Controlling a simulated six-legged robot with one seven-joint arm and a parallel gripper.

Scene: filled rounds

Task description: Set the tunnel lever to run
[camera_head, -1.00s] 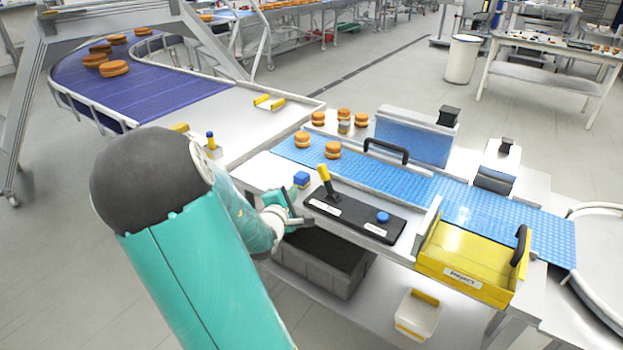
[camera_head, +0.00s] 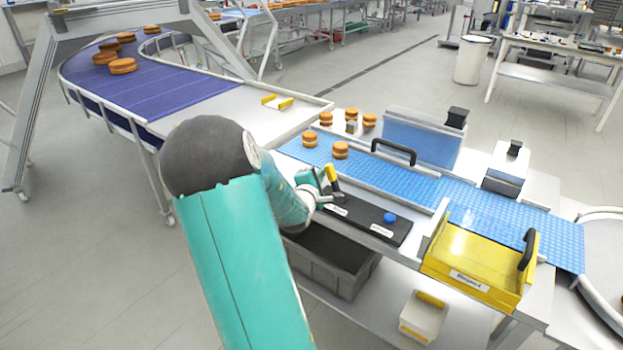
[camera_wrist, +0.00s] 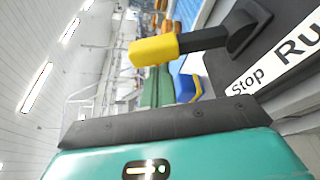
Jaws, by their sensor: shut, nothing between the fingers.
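The tunnel lever (camera_head: 331,174) has a yellow handle and a black shaft. It stands on a black control panel (camera_head: 365,221) at the belt's near side and leans left. In the wrist view the lever's yellow handle (camera_wrist: 155,50) is close ahead, its shaft running to a black pivot. A white label (camera_wrist: 275,60) beside it reads "Stop" and, partly cut off, "Ru". The lever leans away from the "Ru" end. My gripper (camera_head: 322,193) is shut and empty, just left of the lever. I cannot tell whether they touch.
A blue button (camera_head: 390,217) sits on the panel's right part. A yellow reject bin (camera_head: 470,265) stands further right. Round filled pieces rest on the blue belt (camera_head: 365,168) behind. A grey crate (camera_head: 330,262) is below the panel.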

